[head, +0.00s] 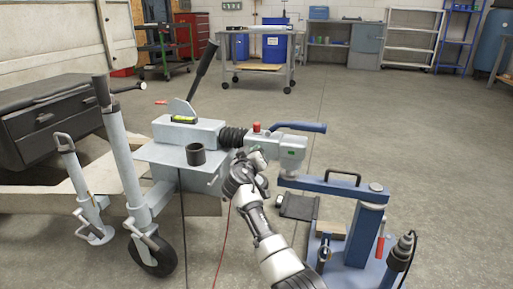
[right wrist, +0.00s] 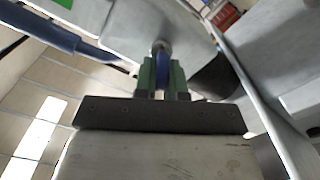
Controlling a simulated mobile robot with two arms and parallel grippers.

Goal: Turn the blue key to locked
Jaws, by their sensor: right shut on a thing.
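The trailer coupling head (head: 292,148) is a light grey block on the end of the drawbar, with a blue handle (head: 300,127) and a red knob (head: 256,127) on top. My right gripper (head: 255,160) is at the near side of the coupling, below the red knob. In the right wrist view its green fingers (right wrist: 161,78) are shut on the blue key (right wrist: 162,72), of which a narrow strip shows between them. A round metal lock (right wrist: 160,46) sits just beyond the key. In the head view the key is hidden. My left gripper is not in view.
A blue stand (head: 365,215) with a tow hitch stands right of the coupling. A jockey wheel (head: 153,255) and a grey shelf with a black cup (head: 196,154) are on the left. A thin red cable hangs beside my right arm.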

